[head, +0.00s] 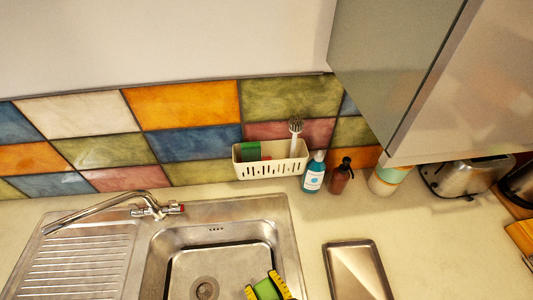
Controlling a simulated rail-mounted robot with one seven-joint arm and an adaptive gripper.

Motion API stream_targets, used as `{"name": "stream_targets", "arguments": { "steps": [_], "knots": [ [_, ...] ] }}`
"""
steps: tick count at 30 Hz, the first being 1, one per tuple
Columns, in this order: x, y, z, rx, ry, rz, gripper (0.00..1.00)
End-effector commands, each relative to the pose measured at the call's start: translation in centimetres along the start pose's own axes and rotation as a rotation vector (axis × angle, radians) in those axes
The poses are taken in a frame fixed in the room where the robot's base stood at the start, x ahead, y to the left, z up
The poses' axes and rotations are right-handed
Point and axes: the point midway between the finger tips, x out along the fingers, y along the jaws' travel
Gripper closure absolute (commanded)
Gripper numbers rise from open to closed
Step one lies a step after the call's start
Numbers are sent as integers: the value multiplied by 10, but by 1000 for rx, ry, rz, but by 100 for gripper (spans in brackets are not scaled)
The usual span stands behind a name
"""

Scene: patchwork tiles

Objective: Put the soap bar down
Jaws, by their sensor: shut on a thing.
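My gripper (265,287) shows at the bottom edge of the head view, with yellow and black fingers. It is shut on a green block, which I take to be the soap bar (267,291). The soap bar is between the two fingers, and its lower part is cut off by the picture edge. In the picture, the gripper overlaps the right front part of the steel sink (212,258). I cannot tell how high it is above the sink.
A steel tray (357,272) lies on the counter right of the sink. A white caddy (270,168) with a brush, a blue bottle (313,175), a brown bottle (340,178) and a toaster (460,177) stand along the wall. The tap (110,205) reaches left. Open counter lies right of the tray.

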Motion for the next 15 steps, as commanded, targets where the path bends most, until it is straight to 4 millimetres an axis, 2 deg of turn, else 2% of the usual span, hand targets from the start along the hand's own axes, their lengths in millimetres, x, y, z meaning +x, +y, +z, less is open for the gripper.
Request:
{"name": "stream_targets", "arguments": {
  "steps": [1,3,11,15],
  "knots": [
    [-3,-6,13,-1,-6,-19,89],
    [-7,-12,23,20,-2,-53,89],
    [-23,-13,61,21,-1,-47,89],
    [-34,-13,88,21,0,-47,89]
  ]
}}
